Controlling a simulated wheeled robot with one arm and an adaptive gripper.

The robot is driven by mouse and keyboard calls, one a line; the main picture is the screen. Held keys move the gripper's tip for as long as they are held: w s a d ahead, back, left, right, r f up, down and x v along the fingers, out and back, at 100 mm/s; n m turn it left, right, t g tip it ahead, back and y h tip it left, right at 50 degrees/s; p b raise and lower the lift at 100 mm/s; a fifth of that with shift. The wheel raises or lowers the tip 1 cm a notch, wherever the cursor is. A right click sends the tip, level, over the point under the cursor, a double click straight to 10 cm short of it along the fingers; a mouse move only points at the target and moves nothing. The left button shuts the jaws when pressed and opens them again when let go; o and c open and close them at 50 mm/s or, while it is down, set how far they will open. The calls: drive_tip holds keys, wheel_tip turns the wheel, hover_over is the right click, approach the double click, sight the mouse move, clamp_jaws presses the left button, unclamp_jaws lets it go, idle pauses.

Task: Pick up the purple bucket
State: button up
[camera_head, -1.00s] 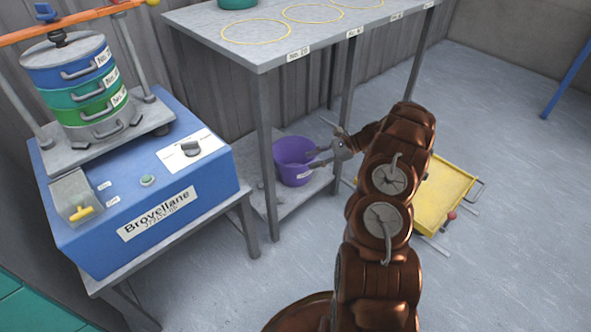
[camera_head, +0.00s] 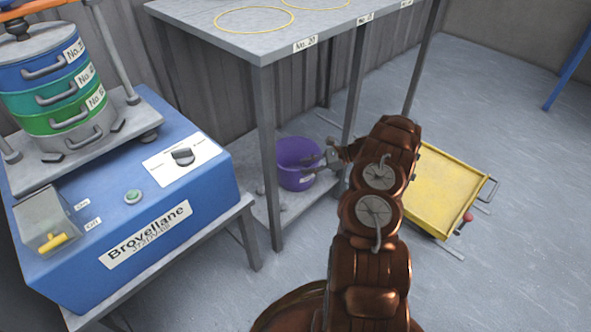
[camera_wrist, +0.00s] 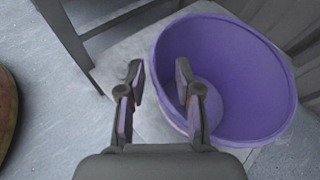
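The purple bucket (camera_head: 296,178) stands upright on the low shelf of the grey table, and its opening faces up. My gripper (camera_head: 318,165) reaches in from the right at the bucket's right side, close to the rim. In the wrist view, my gripper (camera_wrist: 158,80) is open with its fingers apart. The near-left rim of the bucket (camera_wrist: 235,70) lies between the fingers, with the right finger over the bucket's inside and the left finger outside. Neither finger clearly touches the wall. The bucket looks empty.
The grey table (camera_head: 230,45) overhangs the bucket, with a leg (camera_head: 268,160) left of it and another (camera_head: 353,95) right of it. A blue sieve machine (camera_head: 130,190) stands at left. A yellow cart (camera_head: 440,190) stands on the floor at right.

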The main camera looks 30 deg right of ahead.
sight(299, 170)
drive_tip(key=b+x, duration=0.1)
drive_tip(key=x, duration=0.2)
drive_tip(key=shift+a+f, duration=0.25)
drive_tip(key=shift+a, duration=0.05)
clamp_jaws()
idle(0.5)
